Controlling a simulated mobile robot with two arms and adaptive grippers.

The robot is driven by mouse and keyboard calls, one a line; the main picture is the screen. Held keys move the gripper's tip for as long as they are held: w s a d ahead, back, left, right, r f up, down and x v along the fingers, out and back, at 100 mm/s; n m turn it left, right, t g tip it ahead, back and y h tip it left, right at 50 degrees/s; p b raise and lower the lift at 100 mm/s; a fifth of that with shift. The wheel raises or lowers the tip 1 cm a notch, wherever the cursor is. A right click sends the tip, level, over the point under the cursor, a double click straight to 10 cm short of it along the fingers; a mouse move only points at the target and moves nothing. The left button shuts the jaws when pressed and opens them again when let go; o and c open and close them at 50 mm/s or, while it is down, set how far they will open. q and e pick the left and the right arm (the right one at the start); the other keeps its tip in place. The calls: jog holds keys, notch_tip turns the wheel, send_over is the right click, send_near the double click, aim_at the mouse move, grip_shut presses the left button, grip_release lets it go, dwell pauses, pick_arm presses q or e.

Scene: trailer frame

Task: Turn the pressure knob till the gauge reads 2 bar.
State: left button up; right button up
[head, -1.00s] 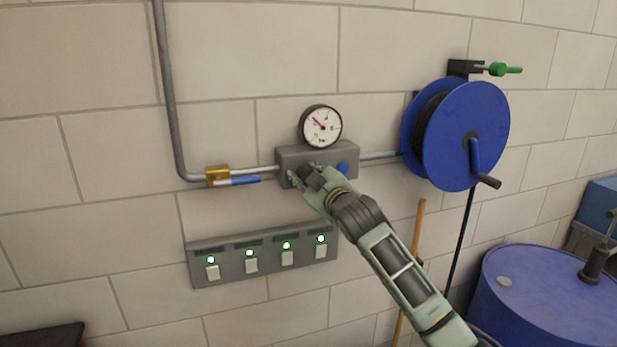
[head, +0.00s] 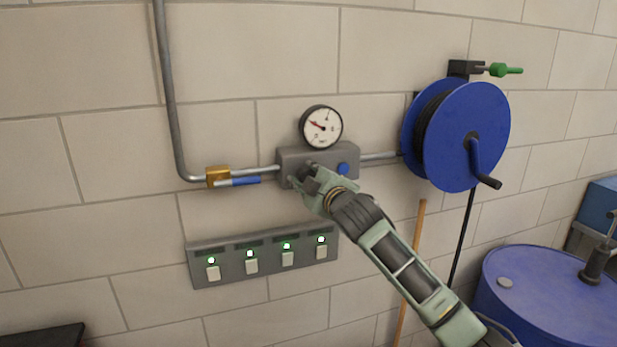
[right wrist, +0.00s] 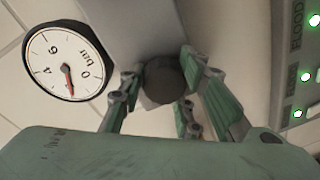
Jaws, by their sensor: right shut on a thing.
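The pressure gauge (head: 322,127) is a round white dial on top of a grey box (head: 290,158) on the wall. In the right wrist view the gauge (right wrist: 68,60) appears turned; its red needle points between 0 and 4, and the 2 is not readable. My right gripper (head: 306,175) is at the front of the box. In the right wrist view the gripper (right wrist: 160,95) has its fingers closed around the dark round pressure knob (right wrist: 166,78). The gripper mostly hides the knob in the head view. My left gripper is not in view.
A blue round part (head: 343,169) sits on the box, right of the gripper. A pipe with a brass valve (head: 217,176) runs left. A switch panel (head: 230,272) with green lights is below. A blue hose reel (head: 465,135) and blue drum (head: 550,300) stand right.

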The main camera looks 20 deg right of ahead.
jog(key=o, duration=0.9)
jog(key=shift+d+r, duration=0.15)
jog(key=shift+r, duration=0.4)
jog(key=shift+o, duration=0.8)
jog(key=shift+f, duration=0.3)
jog(key=s+d, duration=0.1)
jog(key=s, duration=1.1)
jog(key=shift+r, duration=0.3)
jog(key=shift+f, duration=0.1)
